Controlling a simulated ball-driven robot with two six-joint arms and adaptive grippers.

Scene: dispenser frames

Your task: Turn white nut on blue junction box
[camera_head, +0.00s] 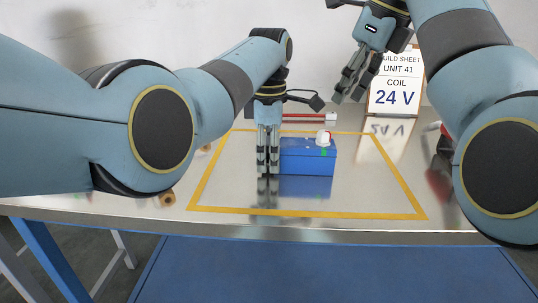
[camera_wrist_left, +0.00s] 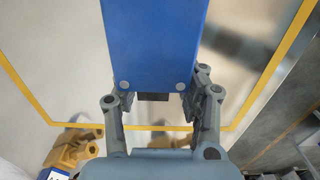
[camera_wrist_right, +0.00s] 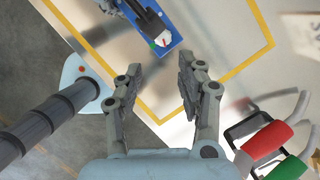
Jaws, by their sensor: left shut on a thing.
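The blue junction box (camera_head: 307,162) stands on the table inside a yellow outline. The white nut (camera_head: 323,137) sits on its top towards the right end, with a red part beside it and a green mark below on the front face. The nut also shows in the right wrist view (camera_wrist_right: 164,39). My left gripper (camera_head: 267,168) points down at the box's left end. It is shut on the box, with a finger on either side of that end in the left wrist view (camera_wrist_left: 162,98).
A build sheet sign (camera_head: 397,82) reading "COIL 24 V" stands at the back right. A red bar-like thing (camera_head: 305,117) lies behind the box. Brass-coloured parts (camera_head: 168,199) lie at left.

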